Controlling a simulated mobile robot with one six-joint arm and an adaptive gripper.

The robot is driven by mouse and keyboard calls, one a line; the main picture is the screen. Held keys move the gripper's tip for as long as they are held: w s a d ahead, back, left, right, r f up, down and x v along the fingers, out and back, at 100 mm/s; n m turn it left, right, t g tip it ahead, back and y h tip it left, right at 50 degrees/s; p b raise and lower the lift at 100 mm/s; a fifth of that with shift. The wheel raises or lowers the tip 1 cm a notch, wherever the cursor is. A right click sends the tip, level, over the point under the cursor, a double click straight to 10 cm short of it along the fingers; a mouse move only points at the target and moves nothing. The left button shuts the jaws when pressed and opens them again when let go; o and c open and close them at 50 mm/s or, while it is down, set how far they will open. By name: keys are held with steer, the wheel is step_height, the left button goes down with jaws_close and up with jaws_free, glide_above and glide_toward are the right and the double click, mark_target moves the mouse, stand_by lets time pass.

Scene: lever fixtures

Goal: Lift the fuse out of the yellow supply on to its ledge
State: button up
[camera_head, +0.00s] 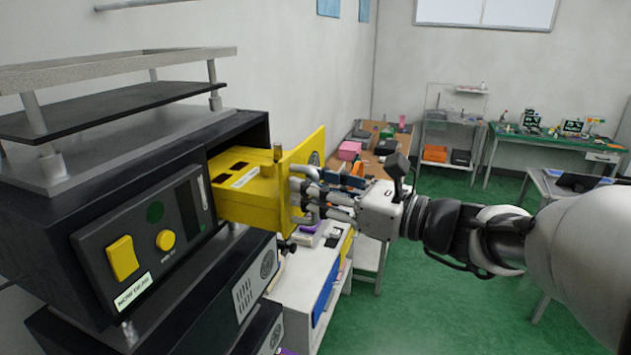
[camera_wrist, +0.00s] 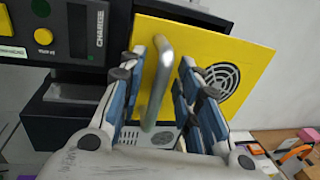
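The yellow supply (camera_head: 248,201) sticks out of a black cabinet like a drawer. Its top has dark slots, a white label and a small upright brass-coloured peg (camera_head: 277,154); I cannot tell whether this is the fuse. Its yellow front panel (camera_wrist: 215,44) has a round vent and a metal bar handle (camera_wrist: 158,85). My gripper (camera_head: 303,192) is at the handle. In the wrist view my gripper (camera_wrist: 160,88) has its fingers apart, one on each side of the bar, with gaps visible. The ledge is not clearly identifiable.
The black cabinet (camera_head: 105,180) carries a yellow switch, a yellow button and a display, with shelves above. Below is another dark unit (camera_head: 255,285) with a vent. A white bench (camera_head: 300,268) and a cluttered wooden table stand behind. Green floor is open to the right.

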jaws_close()
stand_by(0.4)
stand_by(0.4)
